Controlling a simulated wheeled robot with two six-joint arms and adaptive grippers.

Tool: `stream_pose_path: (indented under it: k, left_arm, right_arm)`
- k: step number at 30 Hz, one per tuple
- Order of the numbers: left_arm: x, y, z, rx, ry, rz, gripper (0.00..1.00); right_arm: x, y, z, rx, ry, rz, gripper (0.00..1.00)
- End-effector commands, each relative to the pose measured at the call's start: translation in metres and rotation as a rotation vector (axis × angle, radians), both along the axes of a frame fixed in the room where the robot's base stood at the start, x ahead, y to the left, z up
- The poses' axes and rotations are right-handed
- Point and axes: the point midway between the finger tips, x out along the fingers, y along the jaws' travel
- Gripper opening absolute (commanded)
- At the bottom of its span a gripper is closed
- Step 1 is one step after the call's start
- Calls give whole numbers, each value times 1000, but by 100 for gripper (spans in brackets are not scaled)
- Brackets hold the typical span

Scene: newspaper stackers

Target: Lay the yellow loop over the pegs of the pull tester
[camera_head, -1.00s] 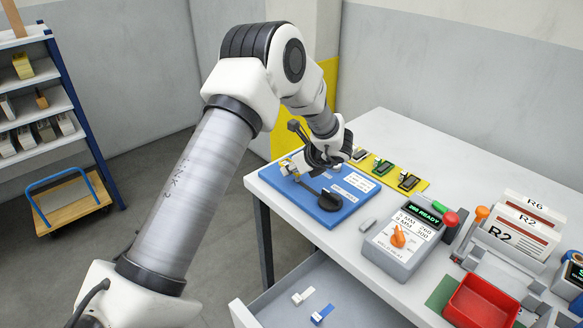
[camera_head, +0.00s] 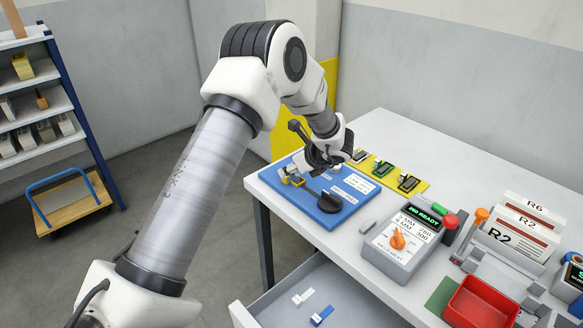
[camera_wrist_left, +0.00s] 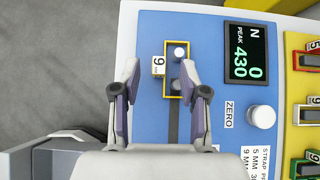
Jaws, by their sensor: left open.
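The yellow loop (camera_wrist_left: 166,86) with a white tag marked 9 (camera_wrist_left: 158,66) lies on the blue pull tester (camera_wrist_left: 150,125). In the head view the loop (camera_head: 297,182) shows on the tester (camera_head: 350,205) just beyond a black handle (camera_head: 328,198), beside my left gripper (camera_head: 304,169). My right gripper is not in view.
The tester's display (camera_wrist_left: 246,53) reads 0 N, peak 430. A yellow board (camera_head: 386,172) with several small devices lies behind the tester. A grey welder (camera_head: 403,245), a red bin (camera_head: 482,302) and card holders stand to the right. An open drawer (camera_head: 265,307) juts out in front.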

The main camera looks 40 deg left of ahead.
Motion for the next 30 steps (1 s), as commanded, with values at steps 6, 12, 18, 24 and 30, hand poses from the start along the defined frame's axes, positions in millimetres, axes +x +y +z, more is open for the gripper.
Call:
stream_pose_path:
  k: [6,12,18,24,30]
  left_arm:
    - [-2,-44,42,6,-7,-5,44]
    - [-5,-74,72,4,-3,-3,44]
    - [-6,-83,81,2,-2,-2,44]
    - [-6,-82,81,2,-2,-2,44]
    - [-6,-82,81,1,-2,-2,44]
  right_arm:
    - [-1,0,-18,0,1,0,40]
    - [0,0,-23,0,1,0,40]
    - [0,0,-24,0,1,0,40]
    - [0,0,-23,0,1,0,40]
    - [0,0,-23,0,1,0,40]
